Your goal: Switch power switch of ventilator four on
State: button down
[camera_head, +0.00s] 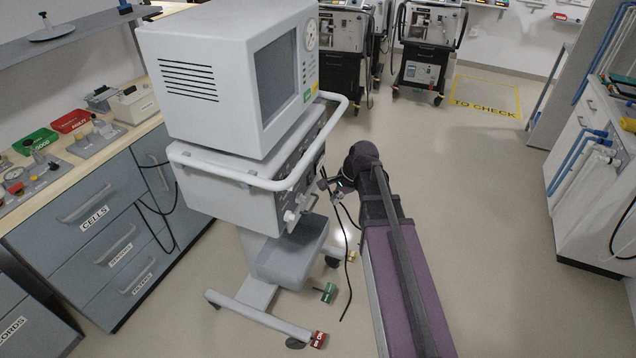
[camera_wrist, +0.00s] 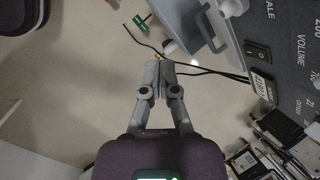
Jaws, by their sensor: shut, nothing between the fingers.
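A large grey ventilator (camera_head: 215,185) on a wheeled stand is in the middle left of the head view, with a monitor on top. Its control panel shows at the right of the wrist view, with a black rocker switch (camera_wrist: 257,51) and a small white label (camera_wrist: 262,89) beside it. I cannot read the label, nor tell the switch's position. My gripper (camera_wrist: 158,66) is shut and empty, apart from the panel and to the left of the switch in the wrist view. In the head view my gripper (camera_head: 326,184) is beside the ventilator's panel side, partly hidden by my arm.
A pale handle (camera_head: 285,180) wraps the ventilator. Dark cables (camera_head: 347,262) hang near my gripper. Drawers and a bench (camera_head: 100,235) stand at left, a white cabinet (camera_head: 580,190) at right. More ventilators (camera_head: 427,45) stand at the back. Floor right of my arm is clear.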

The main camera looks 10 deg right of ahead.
aim_at(310, 179)
jog(key=w+d+m+t+y, duration=0.1)
jog(key=w+d+m, duration=0.2)
jog(key=w+m, duration=0.2)
jog(key=w+d+r+m+t+y+b, duration=0.1)
jog(key=w+d+m, duration=0.1)
jog(key=w+m, duration=0.3)
jog(key=shift+w+d+r+m+y, duration=0.3)
jog(key=shift+d+m, duration=0.1)
jog(key=shift+m, duration=0.3)
jog(key=shift+f, duration=0.15)
jog(key=shift+w+a+r+b+x, duration=0.3)
jog(key=shift+b+x, duration=1.1)
jog(key=shift+x, duration=0.7)
jog(key=shift+w+a+r+b+x, duration=0.2)
jog(key=shift+a+r+b+x, duration=0.15)
jog(key=shift+b+x, duration=1.4)
jog(key=shift+w+a+r+b+x, duration=0.3)
jog(key=shift+b+x, duration=0.75)
jog(key=shift+x, duration=1.45)
jog(key=shift+s+a, duration=0.1)
